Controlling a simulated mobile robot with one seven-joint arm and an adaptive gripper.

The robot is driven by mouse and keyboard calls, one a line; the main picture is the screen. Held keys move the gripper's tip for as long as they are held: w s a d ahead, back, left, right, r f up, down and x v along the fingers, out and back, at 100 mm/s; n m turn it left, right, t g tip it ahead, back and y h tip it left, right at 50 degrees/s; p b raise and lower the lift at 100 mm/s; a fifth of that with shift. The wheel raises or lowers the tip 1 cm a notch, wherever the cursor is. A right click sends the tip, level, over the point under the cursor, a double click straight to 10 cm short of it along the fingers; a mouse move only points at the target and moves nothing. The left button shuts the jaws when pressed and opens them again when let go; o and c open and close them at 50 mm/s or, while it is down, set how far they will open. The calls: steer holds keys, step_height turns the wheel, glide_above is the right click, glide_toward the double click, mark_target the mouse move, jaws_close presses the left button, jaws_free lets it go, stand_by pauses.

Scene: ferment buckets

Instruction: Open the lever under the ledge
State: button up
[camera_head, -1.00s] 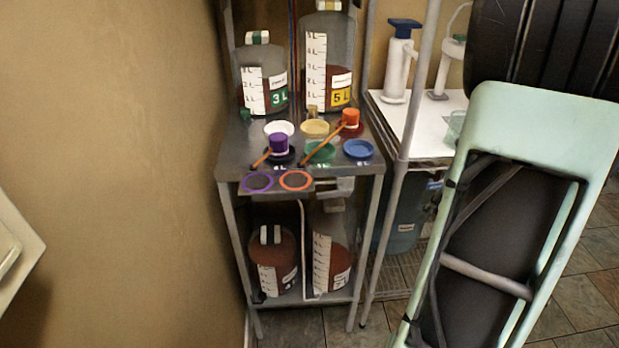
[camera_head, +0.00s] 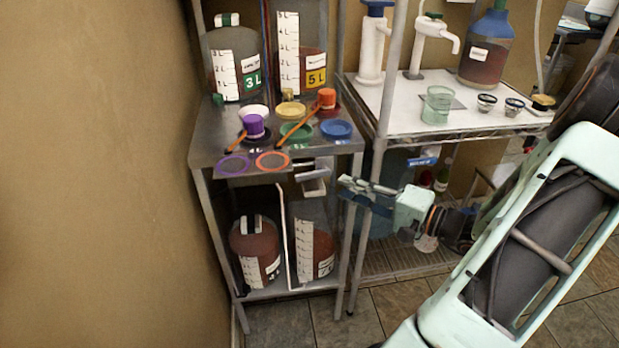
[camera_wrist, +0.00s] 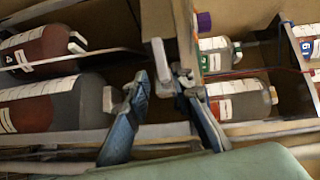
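The lever (camera_head: 312,177) is a small pale grey piece under the front edge of the steel ledge (camera_head: 275,162), right of the orange ring. In the wrist view the lever (camera_wrist: 159,66) shows turned sideways, ahead of and between my fingertips. My gripper (camera_head: 347,187) is just right of the lever, at about its height, pointing left. In the wrist view the fingers of my gripper (camera_wrist: 160,84) stand apart with nothing clearly held between them. Whether a finger touches the lever cannot be told.
Cups, lids and two orange sticks stand on the ledge, with a purple ring (camera_head: 233,165) and an orange ring (camera_head: 272,162) at its front. Large bottles stand above and on the lower shelf (camera_head: 300,287). A rack post (camera_head: 384,120) rises close behind my gripper. A white counter (camera_head: 400,112) is right.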

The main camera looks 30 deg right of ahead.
mark_target(315, 176)
steer(key=b+x, duration=0.1)
steer(key=x, duration=0.9)
steer(key=shift+w+a+f, duration=0.1)
steer(key=shift+w+a, duration=0.05)
steer(key=shift+w, duration=0.15)
jaws_close()
